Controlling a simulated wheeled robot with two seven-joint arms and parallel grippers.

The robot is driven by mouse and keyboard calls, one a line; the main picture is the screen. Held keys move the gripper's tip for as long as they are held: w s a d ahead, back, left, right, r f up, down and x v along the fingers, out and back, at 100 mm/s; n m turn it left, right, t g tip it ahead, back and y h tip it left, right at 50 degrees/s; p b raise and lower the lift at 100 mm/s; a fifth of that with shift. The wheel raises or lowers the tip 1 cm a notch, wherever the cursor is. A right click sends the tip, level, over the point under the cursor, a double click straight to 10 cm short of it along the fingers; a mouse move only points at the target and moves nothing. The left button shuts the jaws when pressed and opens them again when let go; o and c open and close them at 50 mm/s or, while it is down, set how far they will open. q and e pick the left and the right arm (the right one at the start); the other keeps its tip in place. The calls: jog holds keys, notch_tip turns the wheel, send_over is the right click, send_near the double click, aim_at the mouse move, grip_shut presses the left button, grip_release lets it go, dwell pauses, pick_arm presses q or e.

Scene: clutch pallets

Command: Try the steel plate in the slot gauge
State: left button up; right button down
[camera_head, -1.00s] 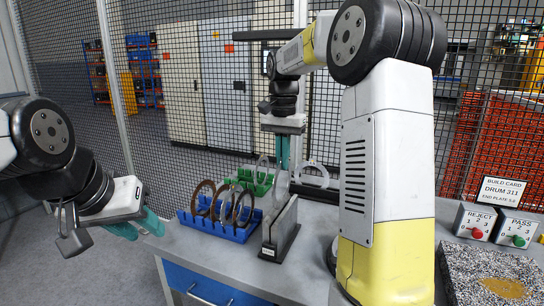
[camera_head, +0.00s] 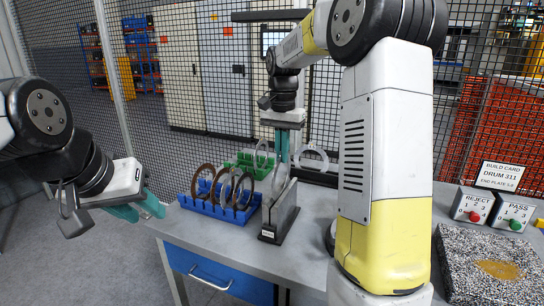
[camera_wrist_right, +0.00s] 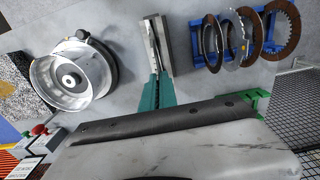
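The slot gauge (camera_head: 284,222), a narrow grey block with a slot along its top, stands on the bench in the head view. It also shows from above in the wrist view (camera_wrist_right: 158,40). My right gripper (camera_head: 283,158) points down over it, its teal fingers shut on the steel plate (camera_head: 279,182), a thin grey ring held upright. The plate's lower edge meets the gauge's top; how deep it sits in the slot I cannot tell. In the wrist view the fingers (camera_wrist_right: 156,88) line up with the gauge. My left gripper (camera_head: 143,208) is open and empty, left of the bench.
A blue rack (camera_head: 218,212) with several brown and steel rings stands left of the gauge. A green rack (camera_head: 245,163) with pale rings is behind it. REJECT (camera_head: 473,206) and PASS (camera_head: 511,214) boxes and a speckled mat (camera_head: 480,270) are at right. A metal drum (camera_wrist_right: 70,78) shows in the wrist view.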

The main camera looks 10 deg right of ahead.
jog(key=shift+r, duration=0.4)
jog(key=c, duration=1.6)
grip_release()
jog(key=shift+r, duration=4)
jog(key=shift+s, duration=0.1)
